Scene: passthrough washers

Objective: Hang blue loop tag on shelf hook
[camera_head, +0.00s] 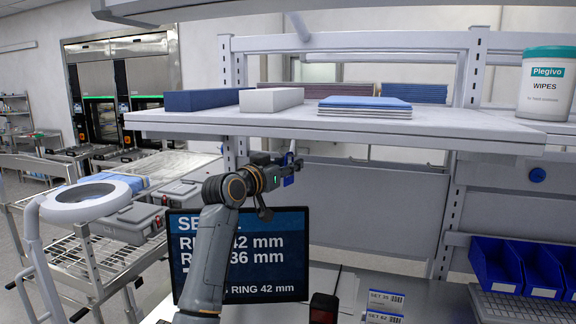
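My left gripper (291,168) is just under the front edge of the white shelf (430,128), left of the picture's middle. It looks shut on the blue loop tag (288,181), a small blue piece that shows at its fingertips. The fingers hide most of the tag, and its loop cannot be made out clearly. A small pale upright piece (291,156) shows just above the fingertips, below the shelf edge. It may be the shelf hook or part of the loop; I cannot tell which, nor whether they touch. My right gripper is not in view.
The shelf carries a blue block (203,100), a white block (271,100), blue sheets (365,105) and a wipes tub (547,84). A monitor (265,262) stands below my gripper. Blue bins (514,268) are at the right. A ring lamp (86,202) is at the left.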

